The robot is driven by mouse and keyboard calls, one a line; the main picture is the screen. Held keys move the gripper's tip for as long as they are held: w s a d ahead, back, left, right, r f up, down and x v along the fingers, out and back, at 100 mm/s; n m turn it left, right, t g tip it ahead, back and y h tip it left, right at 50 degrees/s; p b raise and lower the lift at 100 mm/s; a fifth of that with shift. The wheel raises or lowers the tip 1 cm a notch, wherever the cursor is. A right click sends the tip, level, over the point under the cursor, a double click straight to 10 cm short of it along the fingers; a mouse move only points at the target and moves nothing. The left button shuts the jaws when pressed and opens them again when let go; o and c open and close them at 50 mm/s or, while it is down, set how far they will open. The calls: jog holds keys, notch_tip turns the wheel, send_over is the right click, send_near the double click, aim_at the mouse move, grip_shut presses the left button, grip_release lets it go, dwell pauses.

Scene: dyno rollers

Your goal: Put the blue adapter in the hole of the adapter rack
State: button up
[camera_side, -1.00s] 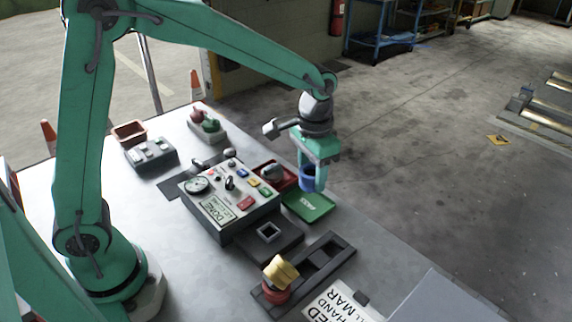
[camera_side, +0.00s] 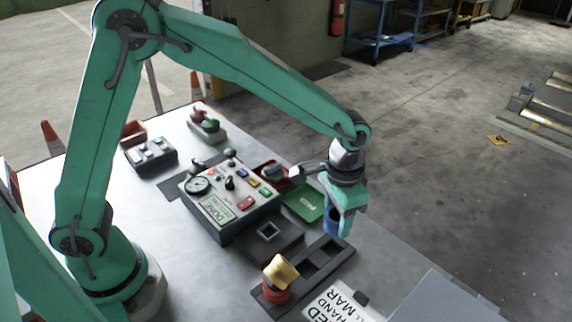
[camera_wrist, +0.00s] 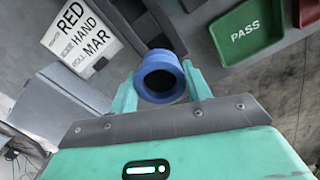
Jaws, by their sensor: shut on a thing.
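The blue adapter (camera_side: 332,222) is a round ring-like piece held between the fingers of my gripper (camera_side: 338,226). In the wrist view the blue adapter (camera_wrist: 160,76) shows its open dark bore, with a green finger of my gripper (camera_wrist: 160,88) on each side. The adapter rack (camera_side: 340,256) is a dark bar with square openings, lying below and just in front of the adapter. A yellow piece on a red one (camera_side: 277,291) stands at its near end. The adapter appears to be above the far end of the rack; the exact gap is hard to tell.
A green PASS tray (camera_side: 302,203) lies behind the gripper, with a red tray (camera_side: 268,172) beyond it. The control box (camera_side: 228,203) stands to the left. A white sign (camera_side: 338,306) and a grey box (camera_side: 440,303) are at the front.

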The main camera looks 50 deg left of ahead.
jog(key=shift+f, duration=3.1)
jog(key=shift+f, duration=0.5)
jog(key=o, duration=1.3)
jog(key=shift+c, duration=0.2)
jog(key=shift+r, duration=3.9)
